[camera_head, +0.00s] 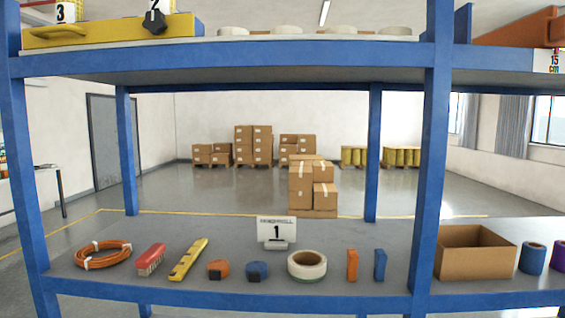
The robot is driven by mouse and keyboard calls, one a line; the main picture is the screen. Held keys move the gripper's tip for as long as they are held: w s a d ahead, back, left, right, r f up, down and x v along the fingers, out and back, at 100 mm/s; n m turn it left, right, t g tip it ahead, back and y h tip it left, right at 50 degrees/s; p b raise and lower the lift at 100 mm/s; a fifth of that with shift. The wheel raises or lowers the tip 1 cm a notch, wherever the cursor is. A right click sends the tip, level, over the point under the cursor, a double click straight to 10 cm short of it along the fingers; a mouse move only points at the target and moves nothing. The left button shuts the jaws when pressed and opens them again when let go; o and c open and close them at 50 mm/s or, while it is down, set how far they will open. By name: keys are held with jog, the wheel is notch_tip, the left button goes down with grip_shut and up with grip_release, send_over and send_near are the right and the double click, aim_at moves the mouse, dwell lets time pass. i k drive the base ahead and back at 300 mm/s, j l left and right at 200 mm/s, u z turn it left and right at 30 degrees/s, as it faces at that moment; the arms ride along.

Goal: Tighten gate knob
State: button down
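A black knob (154,22) sits on the front of a long yellow box-like part (90,32) at the upper left, on the upper shelf. It may be the gate knob; I cannot tell how tight it is. My gripper is not in view.
A blue rack (437,150) fills the foreground, with uprights at left and right. Its lower shelf (215,240) holds an orange cable coil (103,254), a red brush (151,259), a yellow level (188,260), a tape roll (307,265) and an open cardboard box (470,264).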

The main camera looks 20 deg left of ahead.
aim_at(154, 22)
jog(key=u, duration=1.8)
